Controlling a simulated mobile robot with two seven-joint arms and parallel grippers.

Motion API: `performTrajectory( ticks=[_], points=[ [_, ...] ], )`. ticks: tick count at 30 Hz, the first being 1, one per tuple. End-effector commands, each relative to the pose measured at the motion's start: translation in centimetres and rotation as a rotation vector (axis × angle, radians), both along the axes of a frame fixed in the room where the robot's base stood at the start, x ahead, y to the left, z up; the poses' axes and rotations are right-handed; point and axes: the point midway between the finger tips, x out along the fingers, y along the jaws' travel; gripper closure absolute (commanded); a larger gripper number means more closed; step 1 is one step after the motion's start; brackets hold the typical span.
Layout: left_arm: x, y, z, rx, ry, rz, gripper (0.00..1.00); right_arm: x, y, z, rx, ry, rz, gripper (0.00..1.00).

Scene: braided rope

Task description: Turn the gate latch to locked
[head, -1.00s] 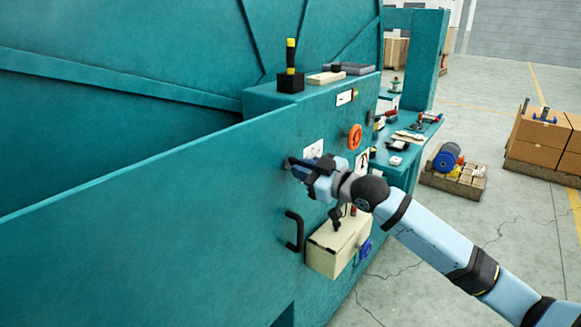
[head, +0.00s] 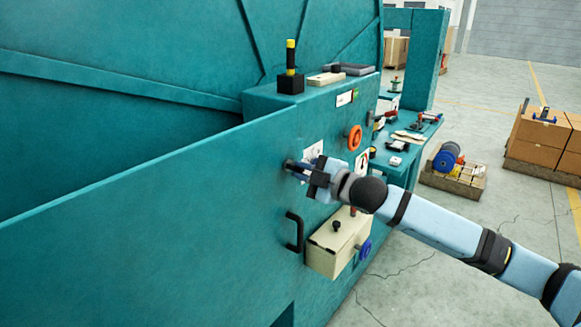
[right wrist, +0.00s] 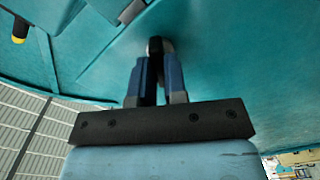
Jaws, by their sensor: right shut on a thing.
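The gate latch is a small dark handle (head: 289,164) on the teal gate panel (head: 200,210), beside a white label plate (head: 313,151). My right gripper (head: 298,168) reaches it from the right in the head view. In the right wrist view, the blue fingers (right wrist: 159,80) are closed on the dark latch handle (right wrist: 155,46), against the teal surface. The fingers hide much of the latch, so I cannot tell its exact angle. My left gripper is in neither view.
A teal bench with tools (head: 410,137) stands behind.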

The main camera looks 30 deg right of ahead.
Motion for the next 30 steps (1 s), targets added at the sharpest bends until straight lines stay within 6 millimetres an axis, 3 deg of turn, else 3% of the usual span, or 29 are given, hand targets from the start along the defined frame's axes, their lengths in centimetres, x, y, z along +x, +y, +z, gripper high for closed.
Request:
performTrajectory(
  ticks=[9,16,20,21,23,30],
  points=[
    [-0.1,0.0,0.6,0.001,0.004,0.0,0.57,0.0,-0.1,0.1,-0.318,-0.131,-0.001,1.0],
    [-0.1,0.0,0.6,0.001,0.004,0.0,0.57,0.0,0.0,0.1,-0.324,-0.135,-0.001,1.0],
    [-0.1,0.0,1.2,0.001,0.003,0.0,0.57,0.0,0.0,0.2,-0.445,-0.183,0.0,1.0],
    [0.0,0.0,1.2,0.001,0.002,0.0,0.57,0.0,0.0,0.1,-0.469,-0.193,0.0,0.85],
    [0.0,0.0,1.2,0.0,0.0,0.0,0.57,0.0,0.0,0.0,-0.461,-0.191,-0.001,0.72],
    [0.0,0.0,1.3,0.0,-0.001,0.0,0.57,0.0,0.0,0.0,-0.458,-0.189,-0.001,0.72]
  ],
)
